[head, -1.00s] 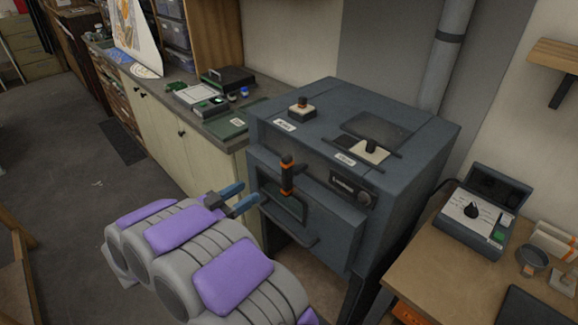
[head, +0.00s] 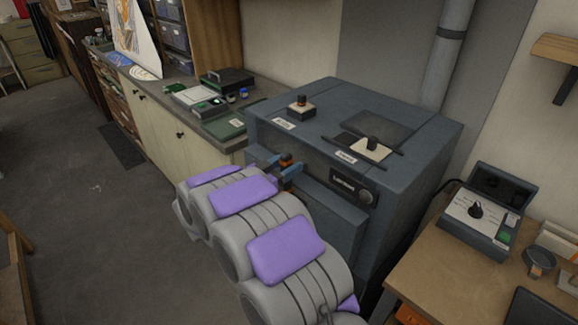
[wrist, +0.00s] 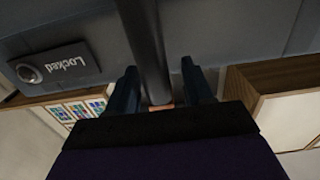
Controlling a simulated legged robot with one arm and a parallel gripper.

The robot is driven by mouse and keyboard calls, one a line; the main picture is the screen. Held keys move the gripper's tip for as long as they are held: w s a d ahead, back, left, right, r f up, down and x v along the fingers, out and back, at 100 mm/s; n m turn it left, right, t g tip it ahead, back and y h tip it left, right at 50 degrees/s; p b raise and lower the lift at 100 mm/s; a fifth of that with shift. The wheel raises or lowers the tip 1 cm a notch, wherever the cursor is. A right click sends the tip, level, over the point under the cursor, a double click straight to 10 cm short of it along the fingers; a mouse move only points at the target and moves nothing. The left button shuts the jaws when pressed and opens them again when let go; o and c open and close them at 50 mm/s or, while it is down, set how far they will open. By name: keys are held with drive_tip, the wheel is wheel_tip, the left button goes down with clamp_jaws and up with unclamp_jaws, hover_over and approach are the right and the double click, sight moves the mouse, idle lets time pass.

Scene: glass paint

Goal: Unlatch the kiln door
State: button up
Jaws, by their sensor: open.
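The dark grey kiln (head: 400,200) stands in the middle of the head view. In the wrist view the dark handle bar (wrist: 146,50) runs between my two open fingers (wrist: 160,88). I cannot tell if they touch it. A plate reading "Locked" (wrist: 56,66) is on the kiln front; it also shows in the head view (head: 345,186).
A counter (head: 190,84) with boxes and small jars runs along the left of the kiln. A wooden table (head: 440,262) with a control box (head: 478,222) stands at the right. Knobbed plugs (head: 301,108) sit on the kiln top.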

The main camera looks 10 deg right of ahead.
drive_tip(key=shift+w+d, duration=0.25)
drive_tip(key=shift+d, duration=0.2)
clamp_jaws()
idle(0.3)
